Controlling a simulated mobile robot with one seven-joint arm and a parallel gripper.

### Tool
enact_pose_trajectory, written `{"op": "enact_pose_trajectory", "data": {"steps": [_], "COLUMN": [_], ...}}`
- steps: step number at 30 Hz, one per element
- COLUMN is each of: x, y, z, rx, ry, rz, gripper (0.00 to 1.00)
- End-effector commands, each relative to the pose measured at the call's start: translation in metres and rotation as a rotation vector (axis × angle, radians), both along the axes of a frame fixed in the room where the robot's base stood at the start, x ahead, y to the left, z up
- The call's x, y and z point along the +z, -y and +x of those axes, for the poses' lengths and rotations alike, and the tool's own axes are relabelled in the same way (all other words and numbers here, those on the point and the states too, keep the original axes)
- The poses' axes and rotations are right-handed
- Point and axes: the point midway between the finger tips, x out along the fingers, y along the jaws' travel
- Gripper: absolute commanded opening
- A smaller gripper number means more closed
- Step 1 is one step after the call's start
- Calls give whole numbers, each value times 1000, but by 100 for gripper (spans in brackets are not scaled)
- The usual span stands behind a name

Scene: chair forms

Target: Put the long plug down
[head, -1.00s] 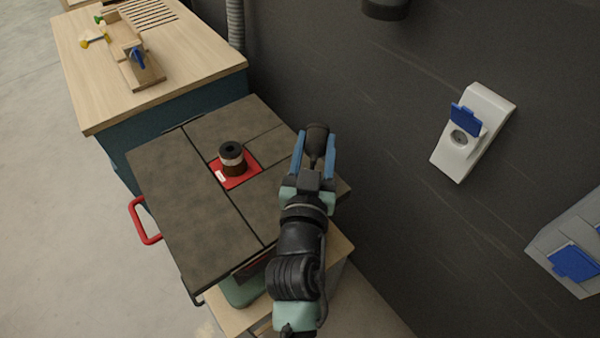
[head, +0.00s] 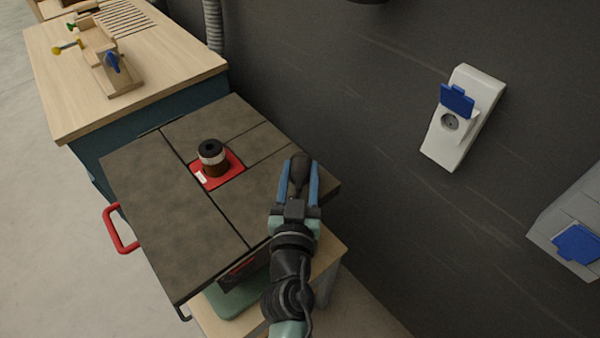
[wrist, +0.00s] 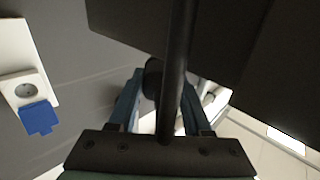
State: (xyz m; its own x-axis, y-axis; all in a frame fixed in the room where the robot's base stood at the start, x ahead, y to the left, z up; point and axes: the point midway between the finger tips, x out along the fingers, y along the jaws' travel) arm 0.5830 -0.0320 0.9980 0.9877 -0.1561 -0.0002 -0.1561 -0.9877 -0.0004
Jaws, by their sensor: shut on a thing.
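My gripper (head: 299,181) is shut on the long plug (head: 301,168), a dark, elongated piece between the two blue fingers. In the head view it appears over the right edge of the dark table top (head: 150,200). I cannot tell whether the plug touches the table. In the wrist view the plug (wrist: 174,75) runs as a dark rod between the blue fingers, and its far end is hidden or out of frame.
A brown and black cylinder (head: 212,158) stands on a red plate (head: 232,172) set in the table. A white wall socket (head: 443,144) with a raised blue lid is at right. A wooden workbench (head: 140,105) stands behind. The table's left half is clear.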

Motion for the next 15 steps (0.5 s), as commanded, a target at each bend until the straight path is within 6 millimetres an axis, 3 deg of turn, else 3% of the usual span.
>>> {"op": "enact_pose_trajectory", "data": {"steps": [15], "x": [-11], "y": [0], "z": [0], "rx": [0], "ry": [1], "rz": [0], "gripper": [0]}}
